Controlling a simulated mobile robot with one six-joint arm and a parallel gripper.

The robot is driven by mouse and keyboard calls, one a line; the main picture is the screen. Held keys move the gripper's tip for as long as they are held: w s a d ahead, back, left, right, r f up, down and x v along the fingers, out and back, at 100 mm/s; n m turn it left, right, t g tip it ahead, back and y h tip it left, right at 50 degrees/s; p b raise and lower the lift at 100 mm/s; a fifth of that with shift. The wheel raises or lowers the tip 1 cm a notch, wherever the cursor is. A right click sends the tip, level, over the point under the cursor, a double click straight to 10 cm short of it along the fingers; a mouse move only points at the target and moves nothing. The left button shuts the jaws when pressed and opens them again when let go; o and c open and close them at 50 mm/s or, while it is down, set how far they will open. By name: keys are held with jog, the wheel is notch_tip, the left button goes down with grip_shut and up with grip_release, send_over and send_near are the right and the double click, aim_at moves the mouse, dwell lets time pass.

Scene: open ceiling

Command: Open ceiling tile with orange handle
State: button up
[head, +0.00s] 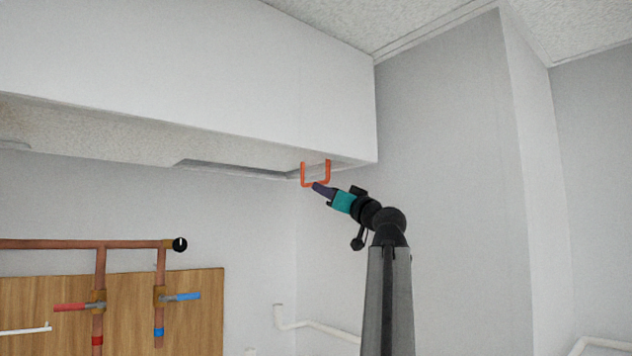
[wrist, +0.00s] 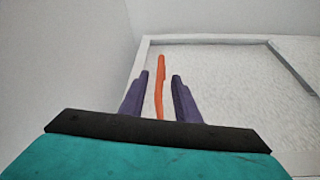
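The orange handle (head: 328,172) is a U-shaped bar hanging below the underside of the boxed-in ceiling section in the head view. In the wrist view the orange handle (wrist: 160,75) shows as an upright bar between my gripper's two purple fingers. My gripper (head: 318,187) is at the lower part of the handle in the head view. In the wrist view my gripper (wrist: 160,82) is open, with gaps on both sides of the bar. The ceiling tile (wrist: 215,65) is a speckled white panel in a pale frame behind the handle.
The white soffit (head: 200,70) ends just right of the handle. A grey wall (head: 440,150) stands behind my arm. Copper pipes (head: 90,244) with red and blue valves run over a wooden board (head: 195,300) at lower left. A white pipe (head: 310,323) runs along the wall low down.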

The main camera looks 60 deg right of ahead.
jog(key=p+x, duration=0.3)
jog(key=x, duration=0.5)
grip_shut()
